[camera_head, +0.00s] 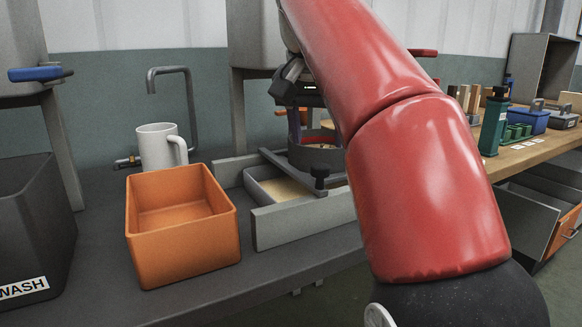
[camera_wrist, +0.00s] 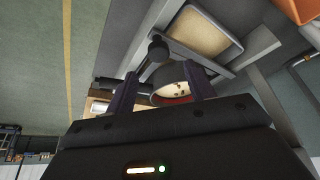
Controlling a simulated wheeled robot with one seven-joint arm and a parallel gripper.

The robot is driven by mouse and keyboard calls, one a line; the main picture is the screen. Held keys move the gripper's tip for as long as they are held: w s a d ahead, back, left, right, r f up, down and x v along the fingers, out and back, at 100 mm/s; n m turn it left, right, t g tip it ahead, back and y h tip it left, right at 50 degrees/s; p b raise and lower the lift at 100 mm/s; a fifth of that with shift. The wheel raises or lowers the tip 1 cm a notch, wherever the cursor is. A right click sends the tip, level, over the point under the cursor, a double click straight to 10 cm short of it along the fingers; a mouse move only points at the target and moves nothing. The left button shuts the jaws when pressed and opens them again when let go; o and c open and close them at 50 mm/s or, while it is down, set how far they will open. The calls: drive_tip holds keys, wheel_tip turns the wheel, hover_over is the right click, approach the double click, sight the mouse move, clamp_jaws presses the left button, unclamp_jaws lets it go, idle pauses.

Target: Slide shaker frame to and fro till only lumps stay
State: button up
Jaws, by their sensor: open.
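The shaker frame (camera_head: 270,156) is a dark frame carrying a round sieve (camera_head: 318,158), with a black knob (camera_head: 320,172) at its near corner. It sits above a grey tray (camera_head: 262,194) of pale sand, between raised rails. Contact cannot be told. My arm hides the sieve's right side in the head view.
An orange bin (camera_head: 183,248) stands left of the tray, with a white mug (camera_head: 157,147) and a bent tap (camera_head: 190,105) behind. A dark WASH bin (camera_head: 35,220) is far left. A wooden bench (camera_head: 530,150) with a green bottle (camera_head: 493,125) is at right.

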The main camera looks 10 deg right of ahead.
sight(320, 166)
drive_tip(key=b+x, duration=0.2)
drive_tip(key=x, duration=0.4)
drive_tip(key=shift+w+d+f, duration=0.1)
drive_tip(key=shift+d+f, duration=0.05)
drive_tip(key=shift+f, duration=0.1)
clamp_jaws()
